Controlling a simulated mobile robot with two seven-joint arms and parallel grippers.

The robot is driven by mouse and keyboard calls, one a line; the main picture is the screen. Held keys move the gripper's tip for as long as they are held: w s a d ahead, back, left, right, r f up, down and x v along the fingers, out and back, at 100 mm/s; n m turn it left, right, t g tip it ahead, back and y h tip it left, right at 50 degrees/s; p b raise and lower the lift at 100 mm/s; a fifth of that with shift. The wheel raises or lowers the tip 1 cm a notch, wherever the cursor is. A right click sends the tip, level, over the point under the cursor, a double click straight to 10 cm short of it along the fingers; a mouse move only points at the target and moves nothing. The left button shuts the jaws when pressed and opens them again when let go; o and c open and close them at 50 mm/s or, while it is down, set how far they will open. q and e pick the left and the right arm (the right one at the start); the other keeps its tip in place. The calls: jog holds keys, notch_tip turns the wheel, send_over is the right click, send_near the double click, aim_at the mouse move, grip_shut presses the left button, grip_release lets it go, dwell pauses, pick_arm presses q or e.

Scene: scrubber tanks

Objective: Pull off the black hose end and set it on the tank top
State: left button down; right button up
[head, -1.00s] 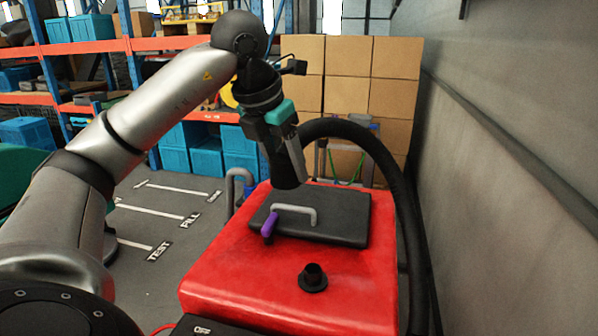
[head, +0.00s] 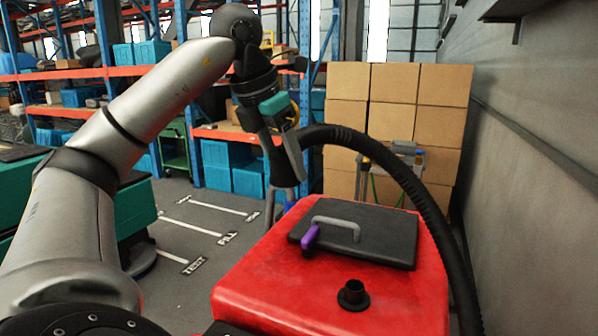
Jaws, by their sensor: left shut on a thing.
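The black hose (head: 405,178) arches over the right side of the red tank and runs down behind its right edge. My left gripper (head: 288,152) is shut on the hose end (head: 284,168), which hangs in the air beyond the tank's far left side. The red tank top (head: 290,268) carries a black lid (head: 385,236) with a grey handle and a purple piece. A short black port (head: 353,294) stands bare near the front of the top, apart from the hose end. My right gripper is not in view.
Cardboard boxes (head: 400,95) are stacked behind the tank, with a small cart (head: 395,165) before them. A grey wall (head: 540,150) closes the right side. Marked floor (head: 205,225) lies open to the left, before shelves with blue bins (head: 222,165).

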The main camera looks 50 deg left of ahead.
pick_arm(q)
jog(key=shift+s+a+b, duration=1.4)
jog(key=shift+s+a, duration=0.3)
jog(key=shift+a, duration=0.3)
